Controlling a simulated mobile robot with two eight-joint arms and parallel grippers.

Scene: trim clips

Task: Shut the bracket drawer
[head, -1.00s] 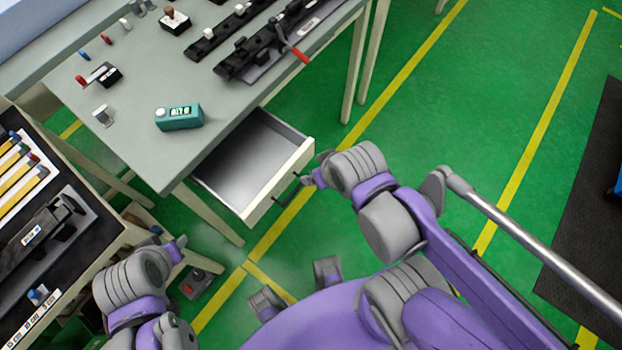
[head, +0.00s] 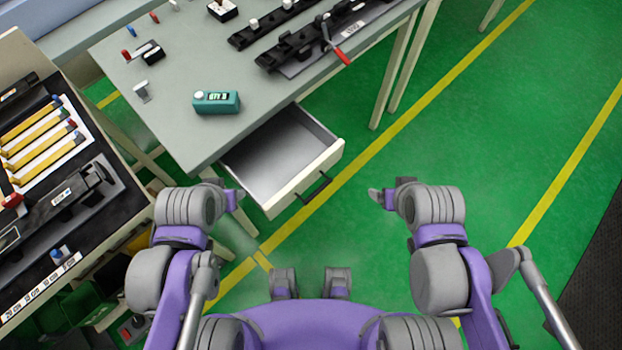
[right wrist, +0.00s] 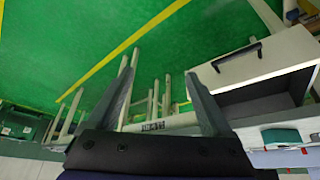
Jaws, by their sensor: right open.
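The bracket drawer (head: 310,178) stands pulled out under the grey workbench. Its inside looks empty, and a dark bar handle (head: 318,188) sits on its cream front. My right gripper (head: 380,197) is to the right of the drawer front, apart from the handle. In the right wrist view its two fingers (right wrist: 166,95) are spread with nothing held between them. That view also shows the drawer front (right wrist: 255,62) to the right of the fingers. My left gripper (head: 236,199) is near the drawer's left side; its jaws are too small to read, and I cannot tell whether it touches.
The workbench (head: 180,70) carries a teal counter box (head: 216,102), black clip fixtures (head: 300,45) and small parts. A side cart (head: 125,205) with yellow-handled tools stands at left. Green floor with yellow lines is free at right.

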